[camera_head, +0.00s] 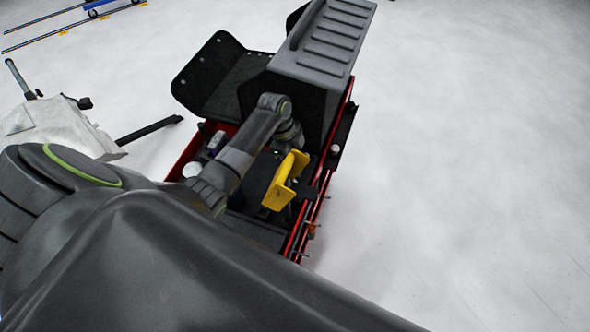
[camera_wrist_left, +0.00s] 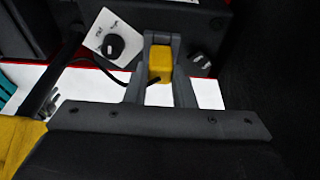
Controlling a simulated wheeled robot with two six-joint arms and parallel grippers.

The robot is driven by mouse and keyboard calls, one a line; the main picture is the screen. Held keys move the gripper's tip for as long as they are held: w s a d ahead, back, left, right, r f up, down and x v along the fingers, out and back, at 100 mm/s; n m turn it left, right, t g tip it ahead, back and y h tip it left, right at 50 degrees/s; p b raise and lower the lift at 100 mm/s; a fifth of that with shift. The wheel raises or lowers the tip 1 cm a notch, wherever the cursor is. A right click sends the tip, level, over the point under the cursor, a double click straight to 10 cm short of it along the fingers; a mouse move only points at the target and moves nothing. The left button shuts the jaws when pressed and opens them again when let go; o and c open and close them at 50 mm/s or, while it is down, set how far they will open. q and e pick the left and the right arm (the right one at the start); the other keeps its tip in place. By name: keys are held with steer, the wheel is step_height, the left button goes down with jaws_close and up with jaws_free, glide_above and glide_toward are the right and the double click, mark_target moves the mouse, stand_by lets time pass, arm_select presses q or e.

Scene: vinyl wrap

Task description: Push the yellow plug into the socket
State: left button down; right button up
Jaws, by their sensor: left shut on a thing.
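The yellow plug (camera_wrist_left: 160,62) shows in the left wrist view between the fingers of my left gripper (camera_wrist_left: 161,42), which is shut on it. A dark box (camera_wrist_left: 185,18) is directly beyond the fingertips. The box carries a pale plate with a black round knob (camera_wrist_left: 114,46) and a dark round fitting (camera_wrist_left: 201,62). I cannot tell which part is the socket, or whether the plug touches it. In the head view my left arm reaches down into the red-framed machine, and the plug is not clearly visible. My right gripper is not in view.
A ribbed grey cover (camera_head: 328,38) and a black panel (camera_head: 217,75) rise behind. A thin dark cable (camera_wrist_left: 100,65) runs near the fingers. Open pale floor (camera_head: 470,150) lies right.

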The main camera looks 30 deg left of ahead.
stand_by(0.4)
arm_select(q)
steer(key=c, duration=1.1)
jaws_free()
steer(key=shift+c, duration=0.2)
steer(key=v, duration=1.7)
steer(key=shift+r+b, duration=0.2)
steer(key=shift+b, duration=0.25)
